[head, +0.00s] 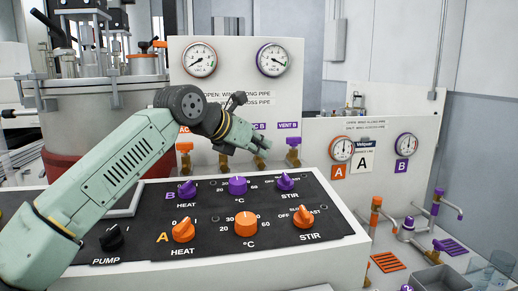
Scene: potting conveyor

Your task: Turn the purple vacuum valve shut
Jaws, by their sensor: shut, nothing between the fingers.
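The back panel (330,108) carries a row of small valves with brass bodies under its labels. The purple label ending in "C B" (259,126) is partly covered by my gripper (263,145). The valve handle under that label is hidden behind my gripper; only its brass body (259,161) shows below. My gripper points right, with its fingers shut and empty in front of this spot. I cannot tell whether it touches the handle.
An orange-handled valve (184,148) is left of my gripper. Two gauges (272,60) sit above. The control panel (125,262) with purple and orange knobs lies below the arm. Taps, including a purple one (437,200), stand at right. A steel vessel (95,110) stands at back left.

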